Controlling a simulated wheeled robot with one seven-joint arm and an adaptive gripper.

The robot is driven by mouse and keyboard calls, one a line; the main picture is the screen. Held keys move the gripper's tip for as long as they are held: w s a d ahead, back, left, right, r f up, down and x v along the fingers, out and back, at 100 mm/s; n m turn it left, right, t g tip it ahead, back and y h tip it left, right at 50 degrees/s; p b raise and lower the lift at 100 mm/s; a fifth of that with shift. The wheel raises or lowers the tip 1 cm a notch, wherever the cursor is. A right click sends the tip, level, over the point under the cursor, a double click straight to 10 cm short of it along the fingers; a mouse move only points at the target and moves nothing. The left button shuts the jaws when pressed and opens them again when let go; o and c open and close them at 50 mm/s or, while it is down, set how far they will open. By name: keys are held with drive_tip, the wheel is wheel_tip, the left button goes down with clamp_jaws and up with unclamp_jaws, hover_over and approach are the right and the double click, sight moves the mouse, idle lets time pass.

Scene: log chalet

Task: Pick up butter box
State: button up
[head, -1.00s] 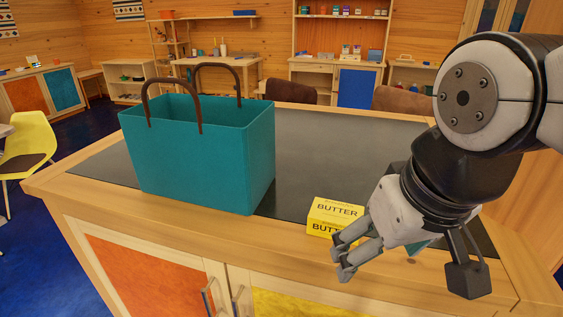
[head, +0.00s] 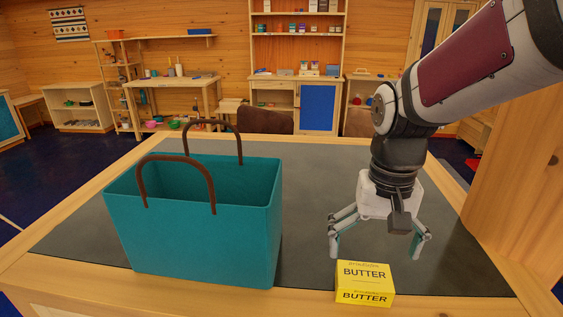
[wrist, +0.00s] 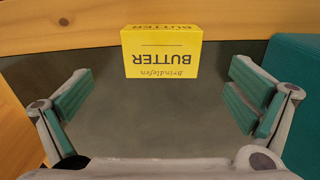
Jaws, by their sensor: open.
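The butter box (head: 365,281) is a yellow carton lettered BUTTER, lying at the front edge of the counter's dark top in the head view. In the wrist view the butter box (wrist: 161,54) shows upside down at the upper middle, beyond the fingertips. My gripper (head: 376,250) is above the counter, a little behind and above the box, fingers pointing down and spread wide. In the wrist view my gripper (wrist: 160,105) has nothing between its fingers, and the dark counter top shows there.
A teal bag (head: 190,236) with two brown handles stands left of the box; its side also shows in the wrist view (wrist: 300,75). Dark counter top (head: 310,220) lies free between bag and gripper. A wooden panel (head: 520,200) rises at the right. Brown chair backs stand behind.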

sight(365, 275)
drive_tip(key=f, duration=0.8)
drive_tip(key=shift+w+f, duration=0.3)
drive_tip(key=c, duration=1.3)
